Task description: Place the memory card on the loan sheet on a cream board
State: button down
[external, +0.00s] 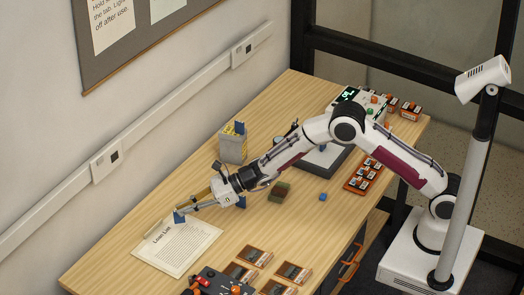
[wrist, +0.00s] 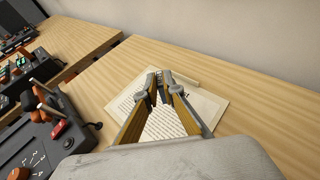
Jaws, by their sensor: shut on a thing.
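The loan sheet (external: 182,246), a printed page headed "Loan List", lies on a cream board on the near left part of the wooden table. It also shows in the wrist view (wrist: 172,125) beneath and between my fingers. The fingers mostly hide the card in the wrist view, where the fingertips (wrist: 160,80) are close together. I cannot tell whether the card touches the sheet.
A dark control box (external: 212,283) and several brown-framed cards (external: 292,271) lie right of the sheet. A grey box (external: 233,145) stands behind near the wall. Bare table lies left of the sheet.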

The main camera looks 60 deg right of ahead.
jog(key=shift+f, duration=1.35)
jog(key=shift+f, duration=0.1)
jog(key=shift+f, duration=1.75)
jog(key=shift+f, duration=0.2)
jog(key=c, duration=2.2)
grip_release()
jog(key=shift+r, duration=0.2)
jog(key=shift+v, duration=6)
jog(key=shift+f, duration=0.1)
